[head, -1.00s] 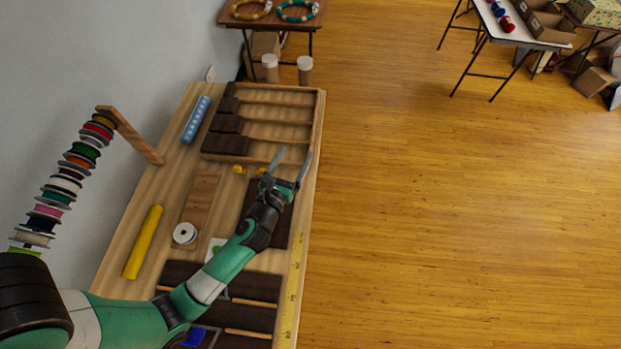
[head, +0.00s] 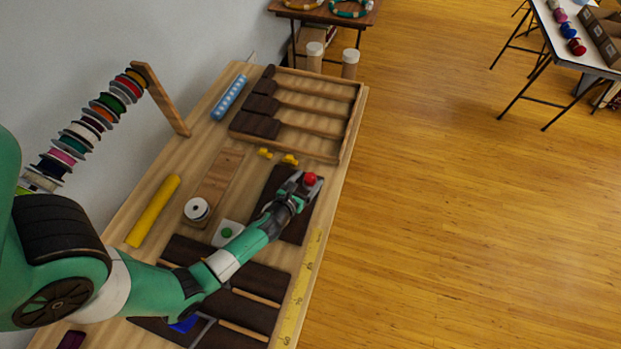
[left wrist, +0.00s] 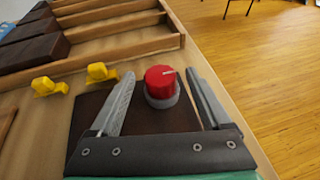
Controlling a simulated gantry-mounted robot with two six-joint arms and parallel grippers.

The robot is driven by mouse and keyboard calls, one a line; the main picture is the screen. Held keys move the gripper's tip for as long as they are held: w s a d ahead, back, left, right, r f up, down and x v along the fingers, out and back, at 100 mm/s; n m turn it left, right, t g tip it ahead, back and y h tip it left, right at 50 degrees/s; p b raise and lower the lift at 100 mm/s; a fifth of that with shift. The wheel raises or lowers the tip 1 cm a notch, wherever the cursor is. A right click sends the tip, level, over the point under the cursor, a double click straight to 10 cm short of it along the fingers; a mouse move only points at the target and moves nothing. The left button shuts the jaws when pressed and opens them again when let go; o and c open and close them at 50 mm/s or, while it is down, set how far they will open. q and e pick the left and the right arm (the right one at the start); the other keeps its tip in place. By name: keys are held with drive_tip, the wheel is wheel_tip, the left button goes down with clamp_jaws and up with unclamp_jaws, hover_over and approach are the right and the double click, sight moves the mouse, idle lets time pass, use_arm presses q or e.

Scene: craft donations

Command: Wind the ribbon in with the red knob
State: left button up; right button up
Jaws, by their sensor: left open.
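The red knob (head: 310,178) stands on a dark brown board (head: 316,207) near the table's right edge. In the left wrist view the red knob (left wrist: 160,80) has a pale mark on top and a grey collar below. My left gripper (head: 303,181) is open, with one finger on each side of the knob; it also shows in the left wrist view (left wrist: 160,74). A gap shows on both sides there, so no grip is visible. A white spool (head: 196,209) lies at the near end of a wooden strip. I cannot make out the ribbon for certain. My right gripper is out of view.
A divided wooden tray (head: 345,120) lies beyond the knob, with small yellow pieces (head: 289,160) before it. A green button (head: 227,232) on a white plate is beside my left arm. A yellow roll (head: 153,211) lies at left. Open floor is to the right.

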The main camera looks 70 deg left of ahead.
use_arm(q)
drive_tip(key=shift+x, duration=1.25)
clamp_jaws()
drive_tip(key=m+h+p, duration=0.1)
drive_tip(key=p, duration=0.3)
drive_tip(key=r+m+t+h+p, duration=0.1)
drive_tip(key=p, duration=0.2)
drive_tip(key=shift+a+p, duration=0.15)
drive_tip(key=shift+p, duration=0.2)
drive_tip(key=shift+f+m+t+h+p, duration=0.15)
drive_tip(key=shift+m+t+h+p, duration=0.25)
drive_tip(key=shift+m+h, duration=0.1)
drive_tip(key=shift+w+f+m+t+h, duration=0.1)
drive_tip(key=shift+f+m+t+h, duration=0.15)
drive_tip(key=shift+m+h, duration=1.25)
drive_tip(key=shift+h, duration=0.3)
drive_tip(key=shift+m+t+h+b, duration=0.25)
drive_tip(key=shift+m+h+b, duration=0.45)
drive_tip(key=shift+m+h, duration=0.15)
